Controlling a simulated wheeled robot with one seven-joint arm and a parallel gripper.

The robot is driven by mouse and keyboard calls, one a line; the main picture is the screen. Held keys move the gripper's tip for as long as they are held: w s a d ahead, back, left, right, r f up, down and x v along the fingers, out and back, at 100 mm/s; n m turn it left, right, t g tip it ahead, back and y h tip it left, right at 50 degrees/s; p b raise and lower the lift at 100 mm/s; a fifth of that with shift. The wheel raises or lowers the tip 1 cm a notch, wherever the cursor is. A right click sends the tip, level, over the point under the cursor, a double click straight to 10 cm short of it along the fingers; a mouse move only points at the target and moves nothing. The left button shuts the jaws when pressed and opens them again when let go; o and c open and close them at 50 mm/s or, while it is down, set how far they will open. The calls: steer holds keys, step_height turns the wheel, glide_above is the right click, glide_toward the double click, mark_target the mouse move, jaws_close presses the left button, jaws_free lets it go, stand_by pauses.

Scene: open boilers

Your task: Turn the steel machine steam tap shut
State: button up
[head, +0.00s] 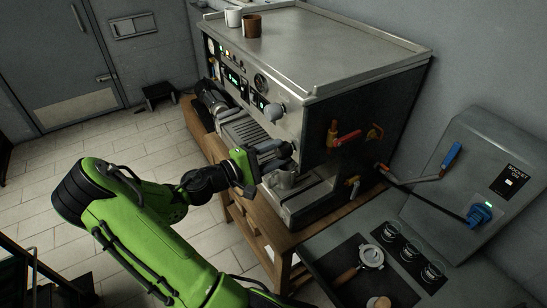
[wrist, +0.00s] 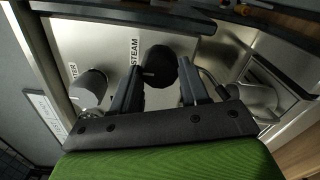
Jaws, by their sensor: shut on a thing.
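The steel machine (head: 340,45) stands on a wooden counter, its front facing left. In the wrist view its front panel carries a round black knob, the steam tap (wrist: 160,66), beside the printed word STEAM. My gripper (wrist: 160,72) has one finger on each side of this knob and is shut on it. In the head view my gripper (head: 272,154) is at the machine's front, below a pale knob (head: 275,112). It largely hides the steam tap there. How far the tap is turned cannot be told.
A pale grey knob (wrist: 88,88) with a partly hidden label sits left of the steam tap. Red-handled valves (head: 345,137) stick out from the machine's side. Cups (head: 252,25) stand on top.

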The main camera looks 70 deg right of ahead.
stand_by(0.4)
steer(key=o, duration=1.1)
steer(key=shift+c, duration=0.2)
steer(key=v, duration=1.6)
steer(key=shift+d, duration=0.1)
